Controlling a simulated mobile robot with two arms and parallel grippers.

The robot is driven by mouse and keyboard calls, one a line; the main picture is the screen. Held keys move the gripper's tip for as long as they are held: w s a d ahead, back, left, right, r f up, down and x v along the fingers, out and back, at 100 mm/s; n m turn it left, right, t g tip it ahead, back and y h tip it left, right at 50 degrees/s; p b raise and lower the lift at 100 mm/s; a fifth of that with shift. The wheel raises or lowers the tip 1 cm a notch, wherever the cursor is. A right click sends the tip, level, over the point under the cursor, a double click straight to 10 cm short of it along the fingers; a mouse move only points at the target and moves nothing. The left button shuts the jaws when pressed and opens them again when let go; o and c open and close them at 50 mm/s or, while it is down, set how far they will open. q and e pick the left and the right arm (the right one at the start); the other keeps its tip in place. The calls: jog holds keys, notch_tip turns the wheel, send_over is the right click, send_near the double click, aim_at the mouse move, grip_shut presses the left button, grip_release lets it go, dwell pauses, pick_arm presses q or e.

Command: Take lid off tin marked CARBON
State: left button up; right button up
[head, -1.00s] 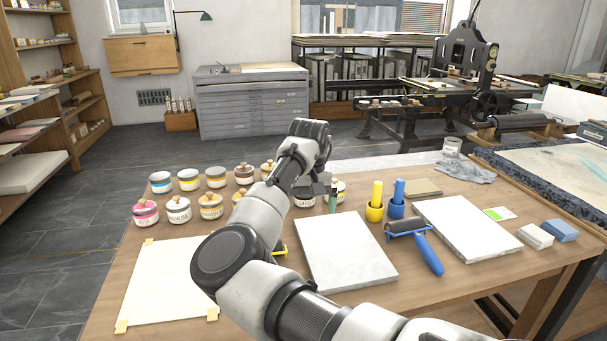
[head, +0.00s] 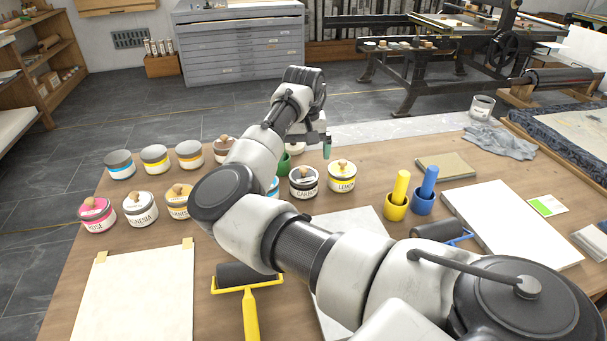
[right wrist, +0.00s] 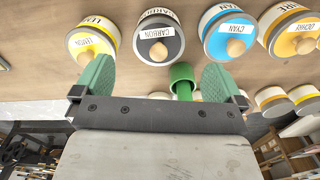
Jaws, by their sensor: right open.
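The CARBON tin (head: 303,186) stands upright on the wooden table, a dark tin with a white label. Its dark lid with a round wooden knob is on it; the tin also shows in the right wrist view (right wrist: 160,31). My right gripper (head: 308,143) appears just beyond and above the tin in the head view. In the right wrist view its green fingers (right wrist: 158,80) are spread wide and empty, with the CARBON tin ahead between them and apart from them. My left gripper is not in view.
The LEMON tin (head: 341,177) stands close beside CARBON; the CYAN tin (right wrist: 229,32) is on its other side. A green cup (right wrist: 182,78) stands near the fingers. More tins, rollers, yellow and blue cups and a white slab (head: 510,225) share the table.

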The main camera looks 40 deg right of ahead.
aim_at(304, 168)
jog(key=f, duration=0.6)
jog(key=shift+w+d+f+b, duration=0.2)
jog(key=shift+f+b, duration=0.1)
jog(key=shift+b, duration=0.1)
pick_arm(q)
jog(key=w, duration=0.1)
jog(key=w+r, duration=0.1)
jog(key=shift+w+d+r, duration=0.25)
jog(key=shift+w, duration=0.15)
pick_arm(e)
jog(key=shift+c, duration=0.3)
jog(key=c, duration=0.8)
